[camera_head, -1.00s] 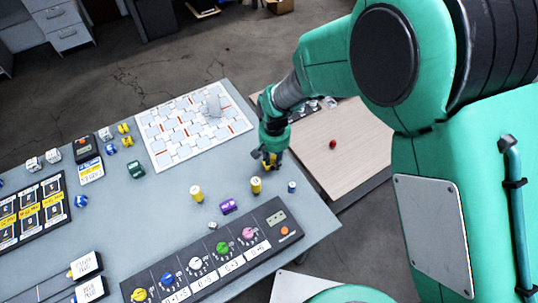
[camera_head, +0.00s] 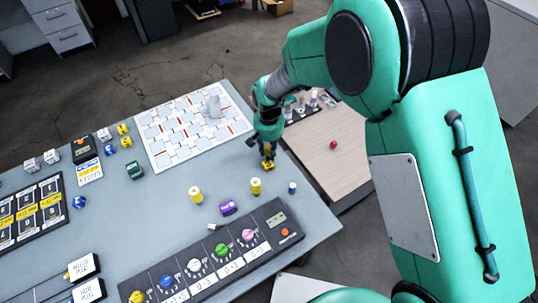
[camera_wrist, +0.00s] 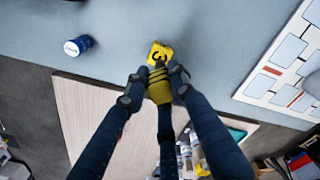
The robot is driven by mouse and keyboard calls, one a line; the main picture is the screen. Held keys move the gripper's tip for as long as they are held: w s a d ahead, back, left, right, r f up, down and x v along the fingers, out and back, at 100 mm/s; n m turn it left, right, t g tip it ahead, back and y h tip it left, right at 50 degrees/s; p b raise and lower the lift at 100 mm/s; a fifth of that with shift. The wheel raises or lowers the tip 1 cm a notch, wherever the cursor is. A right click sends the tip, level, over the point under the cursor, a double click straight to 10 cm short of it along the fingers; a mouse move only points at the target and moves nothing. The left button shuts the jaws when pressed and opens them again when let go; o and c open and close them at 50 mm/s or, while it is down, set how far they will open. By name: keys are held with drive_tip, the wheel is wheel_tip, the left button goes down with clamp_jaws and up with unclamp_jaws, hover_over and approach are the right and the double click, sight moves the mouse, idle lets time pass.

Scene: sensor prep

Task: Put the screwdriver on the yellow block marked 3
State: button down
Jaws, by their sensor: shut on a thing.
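My gripper (camera_head: 267,148) is over the right edge of the grey table. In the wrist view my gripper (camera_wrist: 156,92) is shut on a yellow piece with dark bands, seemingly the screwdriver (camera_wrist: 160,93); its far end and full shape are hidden. The yellow block marked 3 (camera_wrist: 159,53) lies on the table just beyond the held piece, almost in line with it. I cannot tell whether they touch. In the head view the yellow block (camera_head: 268,165) shows just under my fingertips, and the held piece cannot be told apart there.
A blue-and-white cylinder (camera_head: 292,187) and a yellow cylinder (camera_head: 256,186) stand nearby; the blue one also shows in the wrist view (camera_wrist: 78,45). A white patterned board (camera_head: 158,150) lies to the left. A lower wooden table (camera_head: 325,165) adjoins. A dial panel (camera_head: 205,280) lies in front.

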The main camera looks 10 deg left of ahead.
drive_tip(key=shift+f, duration=1.25)
drive_tip(key=shift+f, duration=0.15)
drive_tip(key=c, duration=1.4)
unclamp_jaws()
drive_tip(key=shift+c, duration=0.2)
wheel_tip(320, 180, up, 12)
drive_tip(key=shift+s+r+p, duration=0.15)
drive_tip(key=shift+p, duration=0.95)
